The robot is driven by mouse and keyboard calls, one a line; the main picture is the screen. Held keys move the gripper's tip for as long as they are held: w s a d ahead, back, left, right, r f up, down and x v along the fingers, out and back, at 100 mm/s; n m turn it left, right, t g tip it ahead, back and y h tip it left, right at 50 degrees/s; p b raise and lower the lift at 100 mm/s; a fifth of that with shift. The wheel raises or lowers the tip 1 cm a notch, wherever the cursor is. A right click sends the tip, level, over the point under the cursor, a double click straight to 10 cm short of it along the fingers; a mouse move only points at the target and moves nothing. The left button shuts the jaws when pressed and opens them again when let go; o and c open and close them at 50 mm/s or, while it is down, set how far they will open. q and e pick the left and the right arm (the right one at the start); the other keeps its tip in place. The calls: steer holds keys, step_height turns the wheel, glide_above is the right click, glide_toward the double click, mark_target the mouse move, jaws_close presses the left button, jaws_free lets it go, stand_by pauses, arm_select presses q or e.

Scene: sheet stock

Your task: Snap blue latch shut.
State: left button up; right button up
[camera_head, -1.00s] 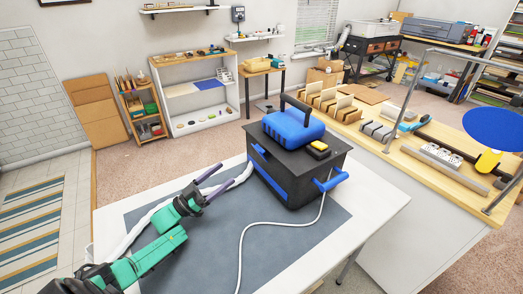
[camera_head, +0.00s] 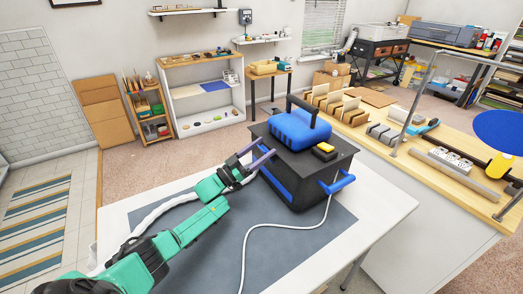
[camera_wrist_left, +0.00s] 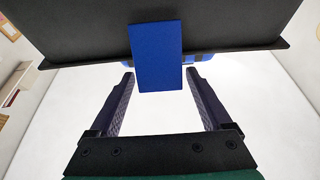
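A dark toolbox-like case (camera_head: 325,168) stands on the table with a blue top and black handle (camera_head: 293,128). In the left wrist view the blue latch (camera_wrist_left: 157,57) is a flat flap sticking out from the dark case edge (camera_wrist_left: 215,25) toward my gripper. In the head view my left gripper (camera_head: 258,155) is at the case's left side and mostly hides that latch. The left wrist view shows my left gripper (camera_wrist_left: 161,76) open, one finger on each side of the flap's end, with gaps and nothing clasped. My right gripper is not in view.
A blue handle-like piece (camera_head: 337,183) juts from the case's right side. A white cable (camera_head: 256,229) runs over the grey mat (camera_head: 300,245) on the white table. A wooden workbench (camera_head: 440,150) with parts stands behind right. The mat in front of the case is mostly clear.

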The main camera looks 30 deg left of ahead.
arm_select(q)
steer(key=c, duration=1)
steer(key=shift+w+r+y+p, duration=0.1)
steer(key=shift+r+y+p, duration=0.2)
steer(key=shift+p, duration=0.35)
steer(key=g+y+p, duration=0.1)
steer(key=p, duration=0.2)
steer(key=w+d+g+p, duration=0.1)
steer(key=g+p, duration=0.1)
steer(key=shift+w+r+y+p, duration=0.3)
steer(key=shift+r+y+p, duration=0.05)
steer(key=shift+y+p, duration=0.05)
steer(key=shift+w+d+f+g+y+p, duration=0.2)
steer(key=shift+w+g+y+p, duration=0.2)
steer(key=shift+g+p, duration=0.5)
steer(key=shift+f, duration=0.1)
steer(key=o, duration=1.4)
steer(key=shift+c, duration=0.2)
steer(key=shift+s, duration=0.1)
